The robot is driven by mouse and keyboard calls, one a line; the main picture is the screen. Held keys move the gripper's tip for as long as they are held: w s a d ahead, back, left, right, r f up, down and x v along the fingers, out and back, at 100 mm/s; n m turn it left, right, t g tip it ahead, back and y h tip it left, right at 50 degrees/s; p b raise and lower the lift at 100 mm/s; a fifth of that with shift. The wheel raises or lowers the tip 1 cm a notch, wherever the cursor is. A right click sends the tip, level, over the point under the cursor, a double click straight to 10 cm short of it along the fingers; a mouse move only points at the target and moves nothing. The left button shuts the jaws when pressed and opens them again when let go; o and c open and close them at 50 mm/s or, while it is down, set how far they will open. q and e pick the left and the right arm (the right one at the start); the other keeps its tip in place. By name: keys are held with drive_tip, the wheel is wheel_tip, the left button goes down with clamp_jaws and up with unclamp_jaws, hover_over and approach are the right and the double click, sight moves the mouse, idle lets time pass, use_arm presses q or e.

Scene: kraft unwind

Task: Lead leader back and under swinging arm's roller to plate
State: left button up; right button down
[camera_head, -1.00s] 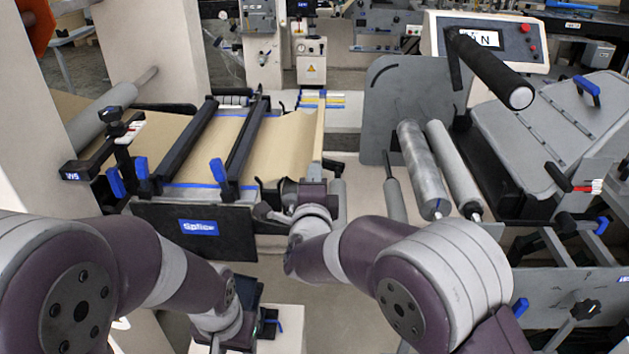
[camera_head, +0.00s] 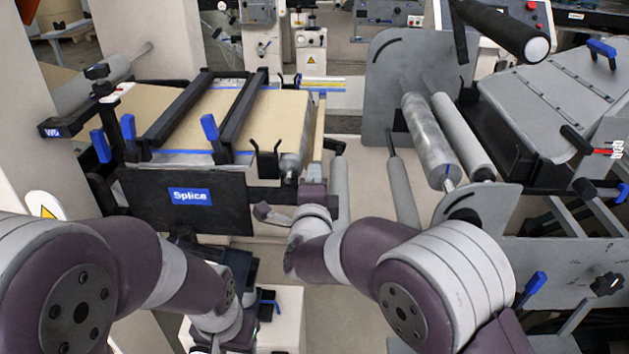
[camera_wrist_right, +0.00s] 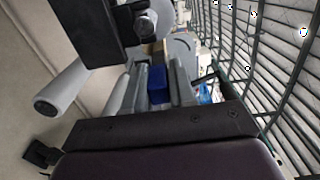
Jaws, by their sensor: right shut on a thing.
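The tan kraft web (camera_head: 235,118) lies over the splice table in the head view. A narrow tan strip of the leader (camera_head: 319,150) shows at its right end. My right gripper (camera_head: 313,188) is beside that end, its fingers mostly hidden by my wrist. In the right wrist view my right gripper (camera_wrist_right: 157,88) is shut, with a blue piece between its grey fingers and a bit of tan behind. I take the held thing as the leader. A grey roller (camera_head: 340,190) stands just right of the gripper. My left gripper (camera_head: 238,275) is low in front of the table, its jaws unclear.
The splice table's dark front panel (camera_head: 188,198) and black bars with blue handles (camera_head: 210,128) are at left. Two long grey rollers (camera_head: 430,140) and a grey side plate (camera_head: 392,85) stand at right. A black roller (camera_head: 503,30) juts out at upper right. Floor shows between the two machines.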

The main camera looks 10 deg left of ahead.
wheel_tip(320, 180, down, 28)
drive_tip(key=b, duration=2.5)
drive_tip(key=shift+r, duration=0.15)
drive_tip(key=d+f+b, duration=0.1)
drive_tip(key=b, duration=0.1)
drive_tip(key=shift+w+d+f+b, duration=0.1)
drive_tip(key=shift+d+f+b, duration=0.25)
drive_tip(key=shift+d, duration=0.05)
drive_tip(key=d+b, duration=0.4)
drive_tip(key=d, duration=0.4)
drive_tip(key=shift+w+d, duration=0.2)
drive_tip(key=shift+w, duration=0.1)
